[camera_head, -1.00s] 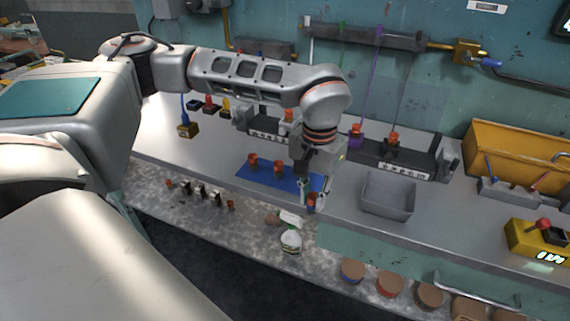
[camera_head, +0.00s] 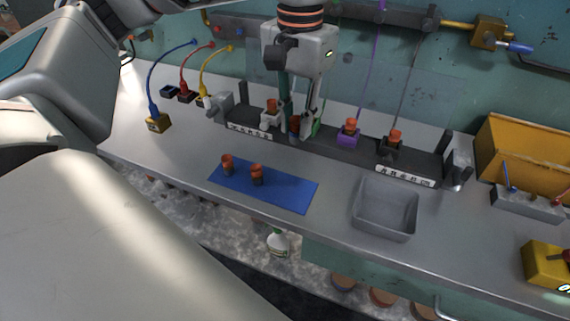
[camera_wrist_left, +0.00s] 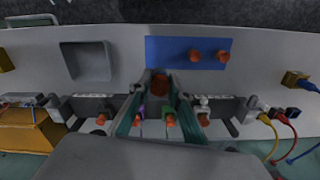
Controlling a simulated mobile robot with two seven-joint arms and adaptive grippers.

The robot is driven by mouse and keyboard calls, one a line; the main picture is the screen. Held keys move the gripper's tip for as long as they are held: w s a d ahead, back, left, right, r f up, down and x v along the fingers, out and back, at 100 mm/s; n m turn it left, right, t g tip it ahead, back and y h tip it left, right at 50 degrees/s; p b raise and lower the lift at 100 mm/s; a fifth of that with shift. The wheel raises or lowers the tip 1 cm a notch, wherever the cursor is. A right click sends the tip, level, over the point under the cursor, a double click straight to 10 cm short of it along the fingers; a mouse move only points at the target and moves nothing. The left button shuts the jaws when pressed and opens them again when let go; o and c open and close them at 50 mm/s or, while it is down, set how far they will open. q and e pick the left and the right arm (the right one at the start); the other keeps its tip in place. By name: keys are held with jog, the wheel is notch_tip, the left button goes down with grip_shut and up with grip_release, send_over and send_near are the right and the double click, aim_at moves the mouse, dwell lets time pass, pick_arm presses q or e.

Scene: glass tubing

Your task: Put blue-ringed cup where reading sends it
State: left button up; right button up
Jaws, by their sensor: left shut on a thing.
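My left gripper (camera_head: 297,130) is shut on an orange-brown cup (camera_head: 295,124), held upright at the front of the back rack (camera_head: 330,150). The held cup also shows between the fingers in the left wrist view (camera_wrist_left: 161,84). Its ring colour is not clear now. Rack cups with orange tops stand in a white holder (camera_head: 271,117), a purple holder (camera_head: 347,140) and a dark grey holder (camera_head: 391,150). A green holder (camera_head: 315,129) is partly hidden behind the fingers. A yellow device with a display (camera_head: 547,262) is cut off at lower right; its reading is illegible.
Two orange cups (camera_head: 227,164) stand on the blue mat (camera_head: 290,192). An empty grey bin (camera_head: 385,208) is right of it. Blue, red and yellow hoses (camera_head: 153,75) rise at left. A yellow bin (camera_head: 530,150) stands at right. The bench between mat and bin is clear.

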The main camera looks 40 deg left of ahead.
pick_arm(q)
notch_tip(320, 180, down, 12)
jog(key=shift+w+r+b, duration=0.1)
jog(key=shift+r+b, duration=0.05)
jog(key=shift+b, duration=0.5)
jog(key=shift+f, duration=0.4)
notch_tip(320, 180, down, 3)
jog(key=shift+f, duration=0.4)
jog(key=shift+b, duration=0.3)
jog(key=o, duration=1)
jog(key=shift+f, duration=0.1)
